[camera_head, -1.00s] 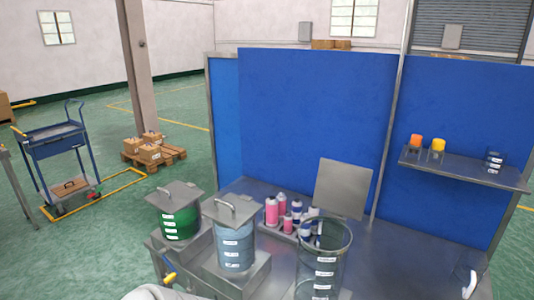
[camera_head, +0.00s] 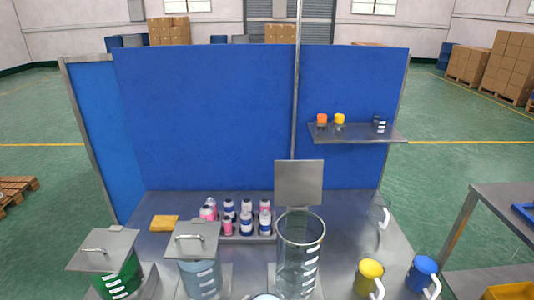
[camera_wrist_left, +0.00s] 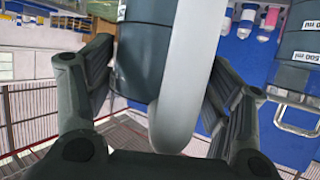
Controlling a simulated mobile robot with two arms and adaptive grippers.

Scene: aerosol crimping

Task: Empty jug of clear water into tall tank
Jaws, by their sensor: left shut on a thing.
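A tall clear open tank (camera_head: 300,255) with white labels stands on the metal bench, near the bottom middle of the head view. In the left wrist view my left gripper (camera_wrist_left: 163,72) is shut on the pale curved handle (camera_wrist_left: 187,85) of a jug. The jug's dark, see-through body (camera_wrist_left: 145,50) is beside the handle; its contents cannot be made out. This view looks upside down. Another clear jug (camera_head: 379,212) with a white handle stands at the bench's right side. My right gripper is out of view.
Two lidded tanks, green (camera_head: 120,283) and pale blue (camera_head: 200,275), stand left of the clear tank. Several bottles (camera_head: 246,222) stand behind it, beside an upright metal plate (camera_head: 299,182).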

